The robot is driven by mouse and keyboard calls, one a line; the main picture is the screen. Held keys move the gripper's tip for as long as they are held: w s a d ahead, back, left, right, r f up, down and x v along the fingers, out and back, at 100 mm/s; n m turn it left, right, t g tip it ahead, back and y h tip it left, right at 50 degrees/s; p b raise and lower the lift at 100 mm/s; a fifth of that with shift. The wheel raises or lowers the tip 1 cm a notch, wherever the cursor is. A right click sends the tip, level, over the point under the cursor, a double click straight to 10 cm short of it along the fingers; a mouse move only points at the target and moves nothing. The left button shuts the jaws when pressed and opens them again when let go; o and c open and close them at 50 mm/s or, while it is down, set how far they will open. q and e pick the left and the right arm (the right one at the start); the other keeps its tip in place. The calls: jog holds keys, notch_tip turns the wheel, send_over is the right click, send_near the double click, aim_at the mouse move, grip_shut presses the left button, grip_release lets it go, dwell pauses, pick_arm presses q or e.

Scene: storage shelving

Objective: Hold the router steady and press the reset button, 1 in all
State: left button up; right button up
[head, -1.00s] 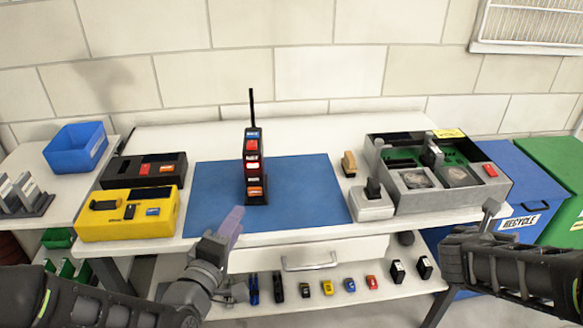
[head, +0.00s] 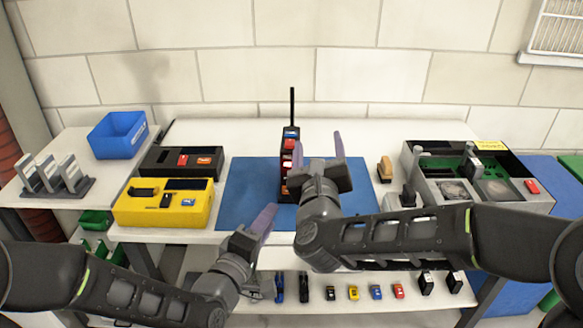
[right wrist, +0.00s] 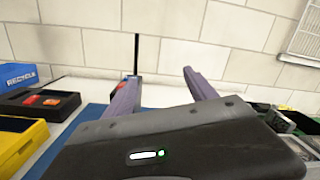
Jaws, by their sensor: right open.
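The router (head: 288,150) is a dark upright unit with a tall antenna and several red, orange and blue parts on its face. It stands on the blue mat (head: 245,185); its lower part is partly hidden by my right gripper in the head view. My right gripper (head: 318,148) is open and empty, in front of the router and slightly right of it in the picture. In the right wrist view the router's top (right wrist: 131,80) shows beside the left finger. My left gripper (head: 262,220) is low at the table's front edge, apart from the router; its opening is unclear. I cannot tell which part is the reset button.
A yellow device (head: 150,215) and a black device (head: 150,160) stand left of the mat. A blue bin (head: 118,142) is at the back left. A grey box (head: 540,200) with green boards stands right. A small grey switch unit (head: 392,202) is right of the mat. Several small items lie on the lower shelf.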

aim_at(290, 148)
jog(key=s+a+y, duration=0.1)
jog(key=a+y, duration=0.1)
jog(key=a, duration=0.6)
jog(key=f+m, duration=0.1)
jog(key=d+f+m+h, duration=0.1)
jog(key=f, duration=0.1)
jog(key=f+m+h, duration=0.1)
jog(key=f+m, duration=0.1)
jog(key=shift+w+d+g, duration=0.2)
jog(key=shift+d+g, duration=0.15)
jog(key=shift+g, duration=0.05)
jog(key=shift+w, duration=0.1)
jog(key=shift+w+d, duration=0.15)
jog(key=shift+w, duration=1.75)
jog(key=shift+w+d, duration=0.1)
jog(key=shift+w, duration=1.8)
jog(key=shift+c, duration=0.4)
grip_shut()
pick_arm(q)
jog(key=shift+c, duration=0.6)
grip_shut()
